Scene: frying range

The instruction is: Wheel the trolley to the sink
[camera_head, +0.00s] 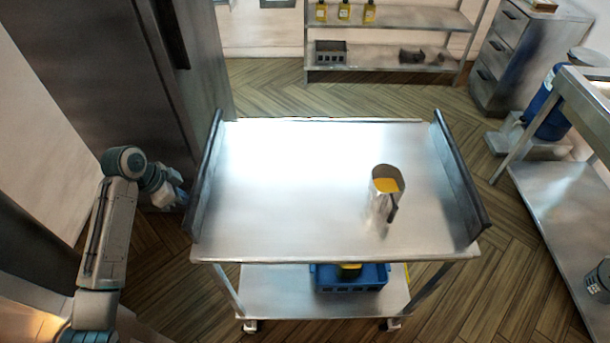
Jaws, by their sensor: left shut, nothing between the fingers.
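The trolley (290,190) stands in front of me, a steel cart with a flat top, a lower shelf and dark upright bars at its left and right ends. A metal jug (380,205) with yellow contents stands on its top, right of the middle. A blue crate (350,280) sits on the lower shelf. My left gripper (181,197) is shut and empty, beside the trolley's left bar (205,180); I cannot tell whether it touches. My right gripper is not in view. I cannot identify a sink for certain.
A dark tall cabinet (100,70) stands close on the left. A steel table (570,205) stands at the right, with a blue container (545,112) behind it. Shelving (400,65) with several yellow bottles and a drawer unit (510,50) are at the back. Wooden floor (280,92) is clear behind the trolley.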

